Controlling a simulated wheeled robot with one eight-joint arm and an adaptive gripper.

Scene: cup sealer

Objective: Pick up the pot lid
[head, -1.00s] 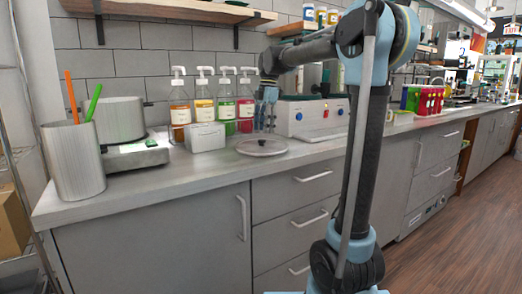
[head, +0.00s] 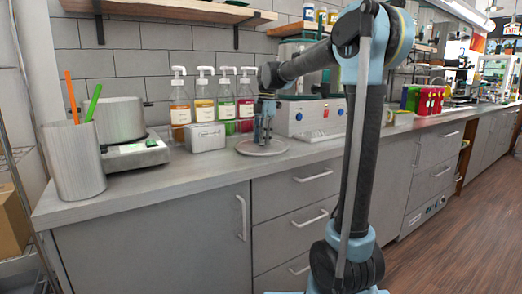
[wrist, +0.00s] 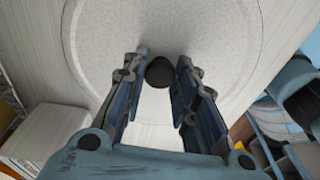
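The pot lid (head: 245,149) is a flat, pale round disc lying on the counter in the head view. In the wrist view the lid (wrist: 100,35) fills the upper middle, with a dark round knob (wrist: 160,72) at its centre. My gripper (head: 263,141) points down over the lid in the head view. In the wrist view my gripper (wrist: 161,62) has its fingers apart, one on each side of the knob, with narrow gaps showing. The gripper hides part of the lid in the head view.
A metal pot (head: 120,118) stands on a cooker (head: 140,153) at left, behind a container (head: 75,165) of utensils. A small pale box (head: 205,137) is left of the lid. Pump bottles (head: 180,110) and a machine with buttons (head: 310,120) stand close behind.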

